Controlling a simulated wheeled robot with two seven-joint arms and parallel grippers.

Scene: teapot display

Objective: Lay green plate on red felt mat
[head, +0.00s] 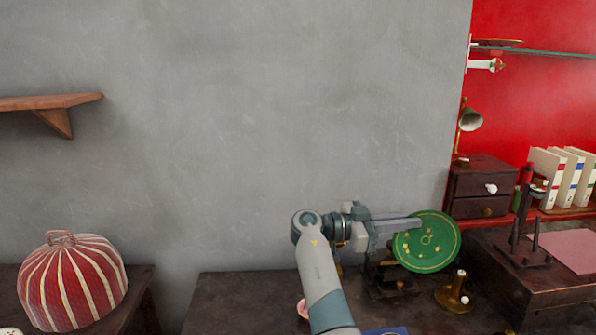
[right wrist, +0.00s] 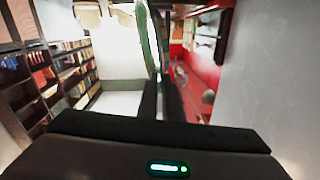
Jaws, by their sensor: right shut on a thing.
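The green plate (head: 428,243) is round with small gold marks and stands steeply tilted, its face towards the head camera. My right gripper (head: 405,225) is shut on its upper left rim and holds it above the dark table. In the right wrist view the plate (right wrist: 144,40) shows nearly edge-on between the fingers (right wrist: 160,98). A flat pinkish-red mat (head: 570,248), which looks like the red felt mat, lies at the far right on a raised dark surface, to the right of the plate. My left gripper is not in view.
A brass stand (head: 454,295) with a white knob is below the plate. A dark wooden stand (head: 531,225) rises between plate and mat. A small drawer cabinet (head: 482,187), brass lamp (head: 468,122) and white books (head: 562,172) are behind. A striped red cover (head: 71,282) sits far left.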

